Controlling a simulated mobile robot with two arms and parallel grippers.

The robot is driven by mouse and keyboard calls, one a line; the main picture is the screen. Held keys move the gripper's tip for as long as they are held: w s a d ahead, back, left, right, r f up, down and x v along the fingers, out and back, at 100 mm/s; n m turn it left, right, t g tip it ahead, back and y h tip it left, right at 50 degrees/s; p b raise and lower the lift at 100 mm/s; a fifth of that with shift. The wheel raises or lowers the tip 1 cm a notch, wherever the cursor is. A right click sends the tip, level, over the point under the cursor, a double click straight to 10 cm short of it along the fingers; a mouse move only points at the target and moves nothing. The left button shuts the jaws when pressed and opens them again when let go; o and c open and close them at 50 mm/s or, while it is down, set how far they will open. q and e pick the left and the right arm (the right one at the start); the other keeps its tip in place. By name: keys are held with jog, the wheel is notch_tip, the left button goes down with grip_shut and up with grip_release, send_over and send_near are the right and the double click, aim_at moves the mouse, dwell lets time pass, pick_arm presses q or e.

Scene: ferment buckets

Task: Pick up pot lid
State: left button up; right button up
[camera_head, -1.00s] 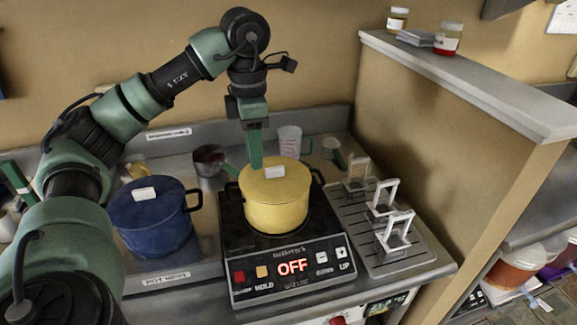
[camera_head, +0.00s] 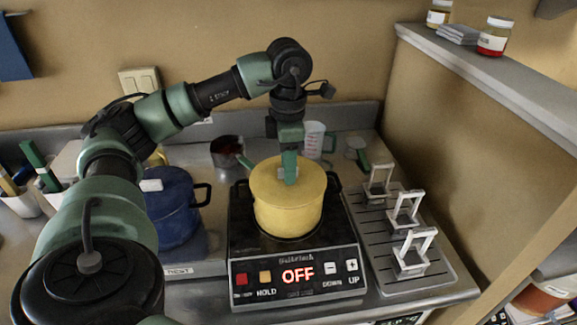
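A yellow pot (camera_head: 288,214) stands on the black cooker, with its yellow lid (camera_head: 268,186) sitting on it. The lid's small white handle (camera_head: 281,175) is mostly hidden behind my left gripper (camera_head: 290,180). That gripper points straight down, with its green fingers at the handle in the middle of the lid. The fingers overlap, so I cannot tell whether they are open or shut on the handle. A blue pot (camera_head: 174,215) with a blue lid and white handle stands to the left, partly covered by my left arm. My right gripper is not in view.
The cooker (camera_head: 295,274) shows OFF. A drying tray (camera_head: 433,275) with several white frames is to its right. A dark saucepan (camera_head: 226,150), a measuring jug (camera_head: 315,140) and a green-handled tool (camera_head: 359,155) are behind. A shelf (camera_head: 480,80) with jars borders the right.

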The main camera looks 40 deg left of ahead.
pick_arm(q)
grip_shut()
